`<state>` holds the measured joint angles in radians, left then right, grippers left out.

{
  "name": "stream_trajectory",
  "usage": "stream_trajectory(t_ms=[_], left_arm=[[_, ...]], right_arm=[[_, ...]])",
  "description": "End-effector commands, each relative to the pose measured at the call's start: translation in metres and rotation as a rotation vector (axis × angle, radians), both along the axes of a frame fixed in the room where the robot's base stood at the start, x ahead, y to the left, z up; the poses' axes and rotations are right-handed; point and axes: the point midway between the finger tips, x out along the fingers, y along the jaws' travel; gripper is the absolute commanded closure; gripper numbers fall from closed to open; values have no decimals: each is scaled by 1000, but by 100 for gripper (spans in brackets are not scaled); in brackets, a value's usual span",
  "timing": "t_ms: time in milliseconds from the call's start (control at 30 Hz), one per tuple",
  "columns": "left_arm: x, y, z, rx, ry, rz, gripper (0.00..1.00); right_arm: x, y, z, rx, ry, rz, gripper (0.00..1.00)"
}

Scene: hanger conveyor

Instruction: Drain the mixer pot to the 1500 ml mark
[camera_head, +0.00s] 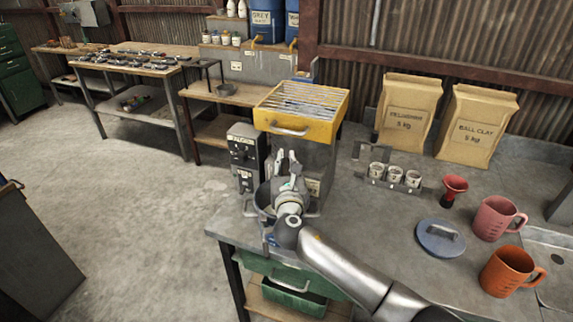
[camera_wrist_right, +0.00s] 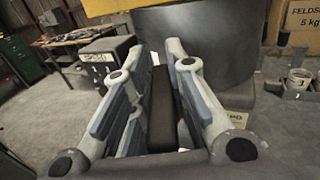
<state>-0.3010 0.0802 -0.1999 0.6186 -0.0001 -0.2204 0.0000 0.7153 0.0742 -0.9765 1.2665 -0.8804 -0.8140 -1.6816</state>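The mixer pot (camera_head: 250,210) is a grey metal vessel under the yellow-topped mixer (camera_head: 322,104) at the bench's left end. My right gripper (camera_head: 286,162) is in front of and over the pot and hides much of it. Its level marks and contents cannot be made out. In the right wrist view, my right gripper's fingers (camera_wrist_right: 154,58) stand apart, with a dark upright bar (camera_wrist_right: 161,105) between them. A light gap shows on the bar's left side. My left gripper is out of view.
A grey control box (camera_head: 243,155) stands left of the pot. A blue lid (camera_head: 440,238), a pink jug (camera_head: 496,217), an orange jug (camera_head: 508,270) and a red funnel (camera_head: 454,187) are on the right of the bench, with small cups (camera_head: 394,175) and clay bags (camera_head: 408,108) behind.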

Motion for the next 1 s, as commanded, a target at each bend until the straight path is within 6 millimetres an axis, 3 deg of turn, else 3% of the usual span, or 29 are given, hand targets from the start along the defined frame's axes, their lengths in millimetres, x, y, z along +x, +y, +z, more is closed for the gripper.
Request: stream_trajectory(t_ms=[33,167,567,767,1000], left_arm=[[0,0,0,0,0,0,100],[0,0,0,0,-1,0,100],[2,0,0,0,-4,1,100],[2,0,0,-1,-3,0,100],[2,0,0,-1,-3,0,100]], right_arm=[[0,0,1,0,-1,0,79],[0,0,0,0,-1,0,63],[-3,0,0,1,0,1,62],[-22,-2,-1,1,1,2,62],[-60,-4,-1,1,1,3,62]])
